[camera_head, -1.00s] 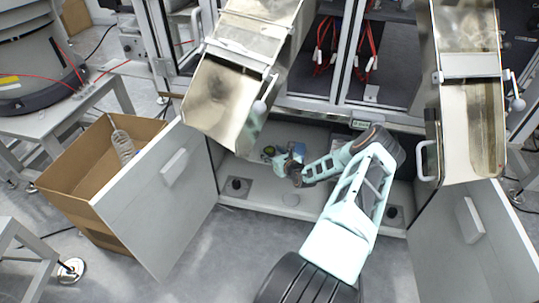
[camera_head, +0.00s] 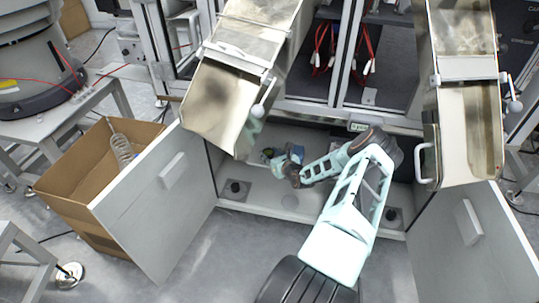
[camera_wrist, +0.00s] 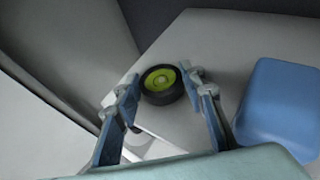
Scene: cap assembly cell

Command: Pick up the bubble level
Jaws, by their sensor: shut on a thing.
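The bubble level is a small round black disc with a yellow-green centre (camera_wrist: 163,84). In the wrist view it sits between the two fingertips of my gripper (camera_wrist: 160,80), which is shut on it. A light grey surface shows behind and around it; whether the level touches that surface cannot be told. In the head view the level (camera_head: 267,152) is a tiny dark and green spot inside the open cabinet, beside my gripper (camera_head: 279,160).
A blue block (camera_wrist: 280,103) is close to the right finger; it also shows in the head view (camera_head: 297,152). Open cabinet doors stand at left (camera_head: 165,200) and right (camera_head: 475,235). Metal chutes hang above at left (camera_head: 225,95) and right (camera_head: 468,120). A cardboard box (camera_head: 85,185) stands at left.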

